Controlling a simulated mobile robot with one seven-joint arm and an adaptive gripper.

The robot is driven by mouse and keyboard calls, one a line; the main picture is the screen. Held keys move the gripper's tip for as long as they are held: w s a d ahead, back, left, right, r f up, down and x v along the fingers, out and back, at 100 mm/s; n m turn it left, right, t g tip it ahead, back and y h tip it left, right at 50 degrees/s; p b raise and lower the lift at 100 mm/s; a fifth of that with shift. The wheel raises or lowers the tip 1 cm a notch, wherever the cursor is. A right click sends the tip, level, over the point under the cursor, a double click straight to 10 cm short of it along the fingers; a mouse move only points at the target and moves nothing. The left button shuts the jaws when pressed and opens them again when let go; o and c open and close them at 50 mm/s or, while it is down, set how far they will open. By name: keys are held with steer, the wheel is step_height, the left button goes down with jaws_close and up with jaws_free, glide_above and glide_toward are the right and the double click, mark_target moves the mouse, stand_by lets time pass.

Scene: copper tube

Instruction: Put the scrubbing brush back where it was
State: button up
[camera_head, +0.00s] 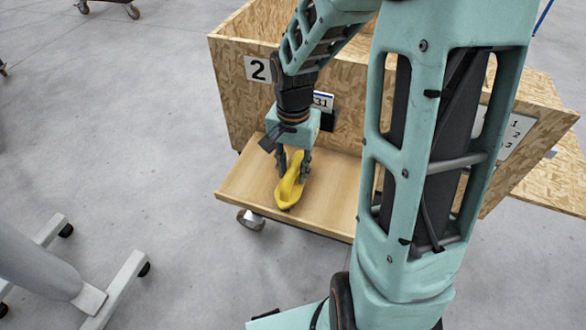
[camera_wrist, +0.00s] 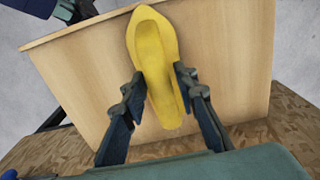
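The yellow scrubbing brush (camera_head: 288,191) is long and narrow, over the light wooden ledge (camera_head: 242,186) in front of the crate marked 2. My gripper (camera_head: 293,172) points down at it. In the wrist view the brush (camera_wrist: 155,52) lies between the fingertips of my gripper (camera_wrist: 159,82), which appear to touch it on both sides. Its far end sticks out beyond the fingers. Its bristles are not visible. I cannot tell whether it rests on the ledge or is held slightly above it.
The chipboard crate (camera_head: 232,105) stands behind the ledge and is partly hidden by my arm. A caster (camera_head: 251,219) shows under the ledge's front edge. A grey wheeled stand (camera_head: 95,290) is at lower left. Open concrete floor (camera_head: 110,130) lies to the left.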

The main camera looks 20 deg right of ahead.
steer(key=shift+o, duration=0.4)
step_height(320, 180, up, 12)
steer(key=p, duration=0.2)
steer(key=shift+r, duration=0.2)
stand_by(0.3)
